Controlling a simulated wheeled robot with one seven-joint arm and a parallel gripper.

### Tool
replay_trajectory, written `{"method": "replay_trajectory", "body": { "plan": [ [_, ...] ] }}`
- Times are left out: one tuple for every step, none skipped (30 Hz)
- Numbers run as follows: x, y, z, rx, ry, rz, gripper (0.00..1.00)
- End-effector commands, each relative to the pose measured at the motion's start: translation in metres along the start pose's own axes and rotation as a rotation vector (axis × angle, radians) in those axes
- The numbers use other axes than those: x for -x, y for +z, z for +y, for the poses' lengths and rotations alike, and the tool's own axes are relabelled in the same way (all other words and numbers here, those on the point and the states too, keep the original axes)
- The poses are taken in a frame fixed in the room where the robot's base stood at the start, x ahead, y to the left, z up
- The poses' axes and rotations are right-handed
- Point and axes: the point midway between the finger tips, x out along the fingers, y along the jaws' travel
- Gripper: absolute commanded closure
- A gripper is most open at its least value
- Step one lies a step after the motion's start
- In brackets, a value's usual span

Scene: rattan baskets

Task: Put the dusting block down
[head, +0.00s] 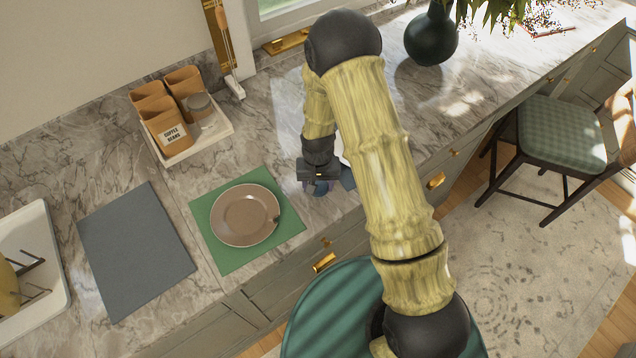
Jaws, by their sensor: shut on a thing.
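My gripper (318,184) is over the marble counter, just right of the green placemat (215,262), pointing down. It is shut on a small bluish thing (321,188), which I take to be the dusting block. Only a little of that block shows below the dark gripper body. A grey-blue piece shows just to the right, partly behind my arm, and I cannot tell what it is. I cannot tell whether the block touches the counter.
A brown plate (245,215) lies on the placemat. A grey mat (135,250) lies to its left, and a white tray (62,250) stands at the far left. A white tray (215,138) holds paper bags and a jar. A dark vase (431,38) stands at the back right.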

Motion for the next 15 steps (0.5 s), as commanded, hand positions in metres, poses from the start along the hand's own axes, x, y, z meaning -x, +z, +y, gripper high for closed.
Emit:
{"method": "replay_trajectory", "body": {
  "plan": [
    [-0.003,0.0,0.0,0.0,0.0,0.0,0.72],
    [-0.003,0.0,0.0,0.0,0.0,0.0,0.72],
    [-0.004,0.0,0.0,0.0,0.0,0.0,0.72],
    [-0.005,0.0,0.0,0.0,0.0,0.0,0.72],
    [-0.006,0.0,0.0,0.0,0.0,0.0,0.72],
    [-0.007,0.0,0.0,0.0,0.0,-0.001,0.72],
    [-0.008,0.0,0.0,0.0,0.001,-0.001,0.72],
    [-0.009,0.001,0.0,0.0,0.001,-0.002,0.72],
    [-0.011,0.001,0.0,0.0,0.001,-0.002,0.72],
    [-0.012,0.001,0.0,0.0,0.001,-0.003,0.72],
    [-0.013,0.001,0.0,0.0,0.001,-0.004,0.72],
    [-0.014,0.002,0.001,0.0,0.002,-0.005,0.72],
    [-0.014,0.002,0.001,0.0,0.002,-0.006,0.43],
    [-0.014,0.002,0.001,0.0,0.002,-0.007,0.37],
    [-0.014,0.003,0.001,0.0,0.002,-0.007,0.29]
  ]
}}
